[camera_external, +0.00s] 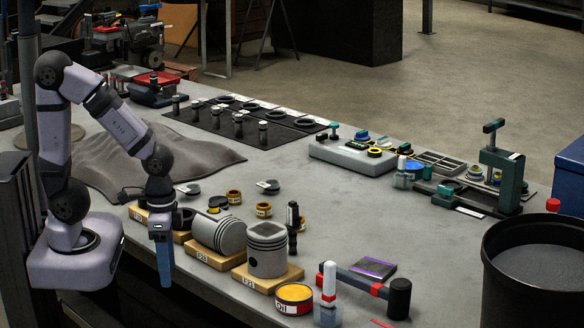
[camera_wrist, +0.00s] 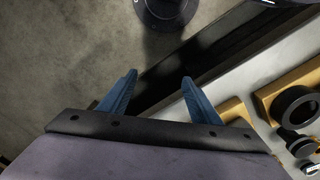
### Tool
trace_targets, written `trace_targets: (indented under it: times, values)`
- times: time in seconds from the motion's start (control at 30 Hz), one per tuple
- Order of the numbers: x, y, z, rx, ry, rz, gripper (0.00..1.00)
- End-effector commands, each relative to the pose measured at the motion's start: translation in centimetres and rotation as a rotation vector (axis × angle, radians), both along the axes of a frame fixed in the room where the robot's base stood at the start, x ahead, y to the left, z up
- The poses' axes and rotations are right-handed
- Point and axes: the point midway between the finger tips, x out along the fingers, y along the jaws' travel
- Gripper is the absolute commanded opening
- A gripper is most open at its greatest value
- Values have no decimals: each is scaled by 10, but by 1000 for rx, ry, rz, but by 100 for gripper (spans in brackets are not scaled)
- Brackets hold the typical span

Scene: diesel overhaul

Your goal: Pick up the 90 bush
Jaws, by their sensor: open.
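Several small bronze-coloured rings that look like bushes stand in the middle of the table in the external view: one (camera_external: 234,197) at the back, one (camera_external: 263,210) to its right, and one (camera_external: 218,202) to its left. Their labels are too small to read, so I cannot tell which is the 90 bush. My gripper (camera_external: 163,262) points down at the table's near left edge, left of the bushes and apart from them. In the wrist view my gripper (camera_wrist: 159,77) is open, with nothing between its blue fingers.
An oil tin (camera_external: 294,298), a mallet (camera_external: 398,298) and a black bin (camera_external: 535,265) are to the right. A dark ring (camera_wrist: 294,105) shows right in the wrist view.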

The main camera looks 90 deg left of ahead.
Motion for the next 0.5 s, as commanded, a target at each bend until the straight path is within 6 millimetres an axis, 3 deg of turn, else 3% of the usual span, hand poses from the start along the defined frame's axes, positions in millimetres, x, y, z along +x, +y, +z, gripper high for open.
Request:
trace_targets:
  times: [0.13,0.23,0.5]
  values:
    - [9,-8,0,-19,-33,-7,57]
    - [28,-26,2,-58,-103,-17,57]
    - [108,-92,27,-193,-424,-8,57]
